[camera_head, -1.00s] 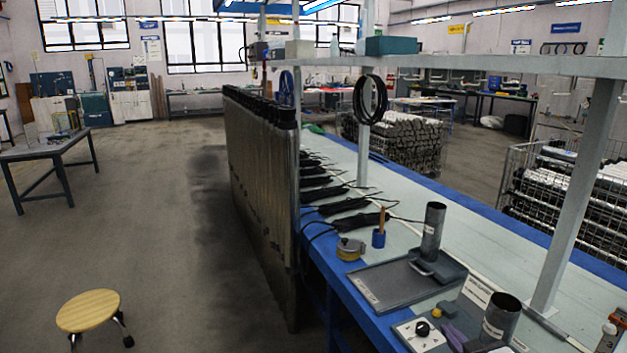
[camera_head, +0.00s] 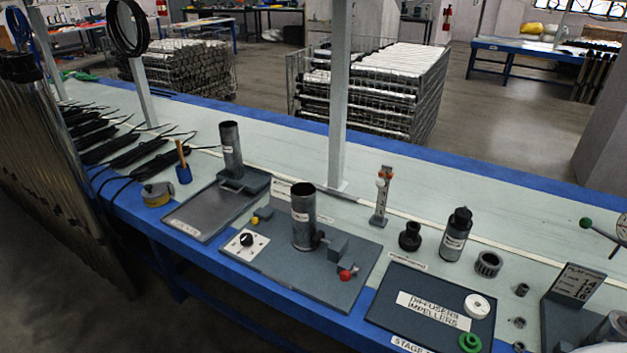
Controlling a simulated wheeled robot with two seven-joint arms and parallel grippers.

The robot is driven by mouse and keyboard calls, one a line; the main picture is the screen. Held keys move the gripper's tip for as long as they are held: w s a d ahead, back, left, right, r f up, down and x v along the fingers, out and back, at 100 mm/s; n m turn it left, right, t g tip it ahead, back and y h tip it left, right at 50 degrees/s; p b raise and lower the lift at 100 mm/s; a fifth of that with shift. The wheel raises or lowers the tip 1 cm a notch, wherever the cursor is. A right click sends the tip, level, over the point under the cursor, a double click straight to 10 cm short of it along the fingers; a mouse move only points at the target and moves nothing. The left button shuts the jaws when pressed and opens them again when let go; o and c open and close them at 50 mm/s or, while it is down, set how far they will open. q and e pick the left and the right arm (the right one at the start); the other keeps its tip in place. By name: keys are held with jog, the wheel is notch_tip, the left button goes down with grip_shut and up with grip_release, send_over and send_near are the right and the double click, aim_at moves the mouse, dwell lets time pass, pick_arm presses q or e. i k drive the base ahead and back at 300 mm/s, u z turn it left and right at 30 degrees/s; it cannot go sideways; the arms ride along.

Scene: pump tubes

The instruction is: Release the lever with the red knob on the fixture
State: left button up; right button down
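The fixture is a dark grey base plate (camera_head: 325,285) on the workbench, near the middle of the view. A dark metal tube (camera_head: 303,218) stands upright on it. The red knob (camera_head: 345,275) is at the right front of the fixture, beside a small grey block (camera_head: 345,248). The lever itself is too small to make out, so I cannot tell its position. A white panel with a black dial (camera_head: 246,241) is on the left part of the plate. Neither of my grippers shows in this view.
A grey tray with another upright tube (camera_head: 231,150) stands to the left. A dark "diffusers impellers" board (camera_head: 400,313) lies to the right, with black parts behind it. A shelf post (camera_head: 339,100) rises behind the fixture. A blue edge (camera_head: 300,307) borders the bench.

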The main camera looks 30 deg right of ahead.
aim_at(345, 276)
jog(key=z, duration=1.15)
jog(key=k, duration=0.5)
jog(key=z, duration=0.9)
jog(key=i, duration=0.8)
jog(key=u, duration=1.75)
